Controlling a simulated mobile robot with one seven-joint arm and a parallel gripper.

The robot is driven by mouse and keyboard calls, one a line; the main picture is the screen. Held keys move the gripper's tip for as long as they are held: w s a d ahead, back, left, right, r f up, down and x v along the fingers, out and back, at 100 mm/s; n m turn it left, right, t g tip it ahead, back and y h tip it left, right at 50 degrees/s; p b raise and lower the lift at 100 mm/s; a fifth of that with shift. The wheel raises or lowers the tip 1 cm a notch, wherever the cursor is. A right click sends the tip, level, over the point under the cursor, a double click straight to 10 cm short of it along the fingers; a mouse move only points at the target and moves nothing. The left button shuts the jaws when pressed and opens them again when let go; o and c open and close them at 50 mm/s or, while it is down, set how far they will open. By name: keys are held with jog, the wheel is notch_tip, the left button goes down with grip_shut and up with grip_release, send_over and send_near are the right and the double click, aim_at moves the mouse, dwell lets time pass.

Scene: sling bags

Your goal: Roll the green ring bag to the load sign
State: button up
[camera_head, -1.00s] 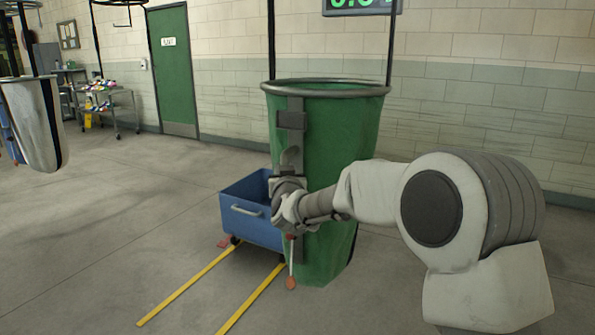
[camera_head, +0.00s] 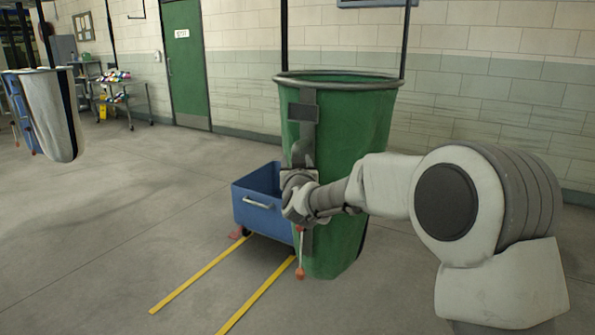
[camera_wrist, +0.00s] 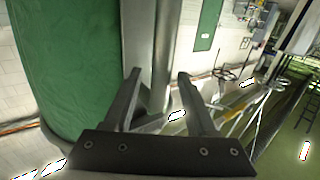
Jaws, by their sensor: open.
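The green ring bag (camera_head: 350,130) hangs from dark bars by a grey ring at its rim, in the middle of the head view. A grey vertical strip with a bracket runs down its left side. My gripper (camera_head: 299,190) is at this strip, partway down the bag. In the wrist view my gripper (camera_wrist: 158,76) is open, with the grey strip (camera_wrist: 148,30) showing between and beyond its fingers; I cannot tell whether they touch it. The green cloth (camera_wrist: 70,60) fills the left of that view. I see no sign that reads as a load sign.
A blue cart (camera_head: 262,208) stands close beside the bag's left. Two yellow floor lines (camera_head: 195,283) run toward the front left. A white bag (camera_head: 55,115) hangs at far left. A green door (camera_head: 185,75) with a small sign and a laden trolley (camera_head: 125,100) are behind. Floor at left is clear.

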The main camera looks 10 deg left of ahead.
jog(key=v, duration=1.7)
jog(key=shift+p, duration=0.4)
jog(key=shift+s+d+r, duration=0.1)
jog(key=shift+s+r, duration=0.05)
jog(key=s+d+f+m+g+h, duration=0.25)
jog(key=s+d+g, duration=0.35)
jog(key=s+d, duration=0.7)
jog(key=s+d+f+m+g+h, duration=0.1)
jog(key=s+d+f+g+h, duration=0.3)
jog(key=s+d, duration=0.9)
notch_tip(320, 180, up, 16)
jog(key=g+y+p, duration=0.1)
jog(key=p, duration=1.5)
jog(key=shift+s+g, duration=0.35)
jog(key=shift+g, duration=0.05)
jog(key=shift+r+y, duration=0.1)
jog(key=shift+y, duration=0.15)
